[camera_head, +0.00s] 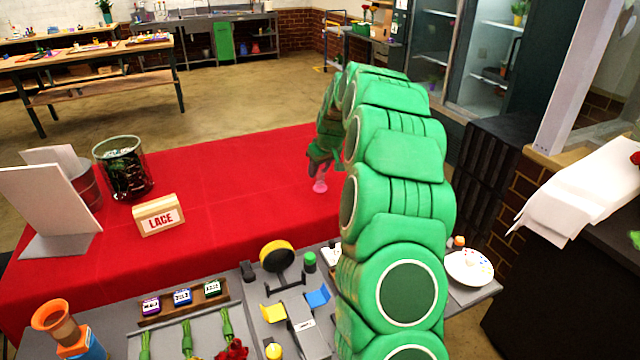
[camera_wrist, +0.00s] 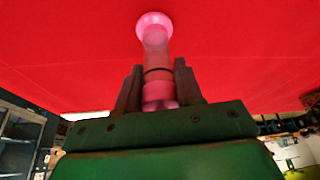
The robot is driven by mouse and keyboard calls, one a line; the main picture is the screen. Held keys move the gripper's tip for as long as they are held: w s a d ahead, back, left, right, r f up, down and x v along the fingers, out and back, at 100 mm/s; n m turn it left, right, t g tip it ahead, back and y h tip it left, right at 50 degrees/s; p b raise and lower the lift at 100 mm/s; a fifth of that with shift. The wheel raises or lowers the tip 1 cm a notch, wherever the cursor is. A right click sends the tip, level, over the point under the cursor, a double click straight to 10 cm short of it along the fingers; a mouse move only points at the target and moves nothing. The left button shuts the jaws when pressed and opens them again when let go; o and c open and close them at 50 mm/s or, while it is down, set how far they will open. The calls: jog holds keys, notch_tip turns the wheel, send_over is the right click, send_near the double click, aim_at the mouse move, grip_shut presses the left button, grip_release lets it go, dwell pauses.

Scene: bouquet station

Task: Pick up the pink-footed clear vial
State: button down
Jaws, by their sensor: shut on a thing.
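The pink-footed clear vial (camera_wrist: 155,40) is between the two fingers of my gripper (camera_wrist: 157,88) in the wrist view. Its round pink foot points away from the gripper, toward the red cloth. In the head view the pink foot (camera_head: 320,187) shows just below my gripper (camera_head: 318,165), over the red-covered table (camera_head: 235,180). My gripper is shut on the vial. I cannot tell whether the foot touches the cloth or is a little above it. My green arm hides part of the table to the right.
A wooden LACE sign (camera_head: 158,215), a glass jar (camera_head: 123,168) and white cards (camera_head: 48,205) stand on the left of the red table. A grey bench in front holds flowers, a yellow round-headed stand (camera_head: 277,255) and a white plate (camera_head: 469,267). The red cloth around the vial is clear.

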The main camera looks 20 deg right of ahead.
jog(key=shift+r, duration=1.7)
jog(key=s+a+r, duration=0.3)
jog(key=s+r, duration=0.6)
jog(key=s, duration=0.4)
jog(key=shift+s+a+r, duration=0.25)
jog(key=shift+r, duration=0.05)
